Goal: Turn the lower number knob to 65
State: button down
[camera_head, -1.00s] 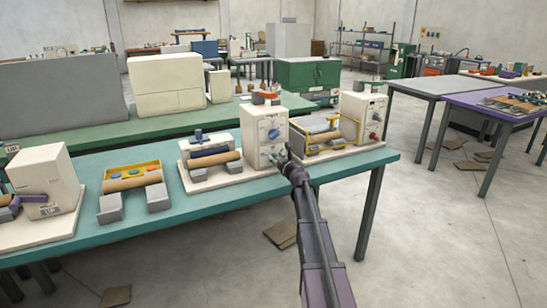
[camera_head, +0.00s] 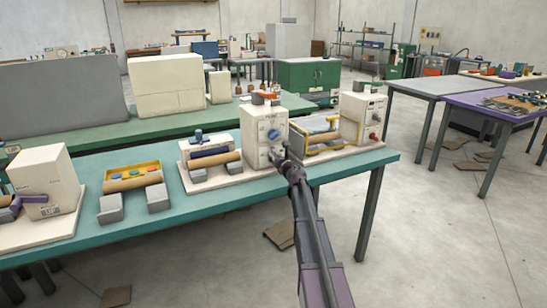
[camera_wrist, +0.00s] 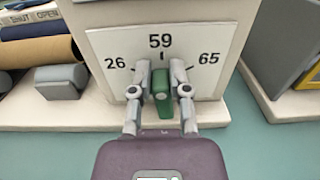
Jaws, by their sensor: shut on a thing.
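The lower number knob (camera_wrist: 161,91) is a green bar-shaped knob on the front of a cream winder box (camera_head: 258,125). In the wrist view a white plate (camera_wrist: 108,46) behind it reads 26 at left, 59 at top and 65 at right. The knob stands about upright, in line with the mark under 59. My gripper (camera_wrist: 161,80) has one finger on each side of the knob and is shut on it. In the head view my gripper (camera_head: 282,160) is at the low front of the box and mostly covers the knob.
A blue upper knob (camera_head: 273,134) is above on the same box. The teal table's front edge (camera_head: 225,207) is below; the floor in front is mostly clear.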

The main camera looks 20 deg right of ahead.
jog(key=shift+f, duration=0.1)
jog(key=shift+d+m, duration=0.1)
jog(key=shift+m, duration=0.2)
jog(key=m, duration=0.4)
jog(key=shift+d+f, duration=0.15)
jog(key=shift+d, duration=0.25)
jog(key=m, duration=0.3)
jog(key=shift+d+f+m+b, duration=0.25)
jog(key=shift+m+b, duration=0.15)
jog(key=shift+d+f+m, duration=0.15)
jog(key=shift+f+m, duration=0.05)
jog(key=shift+m, duration=1.4)
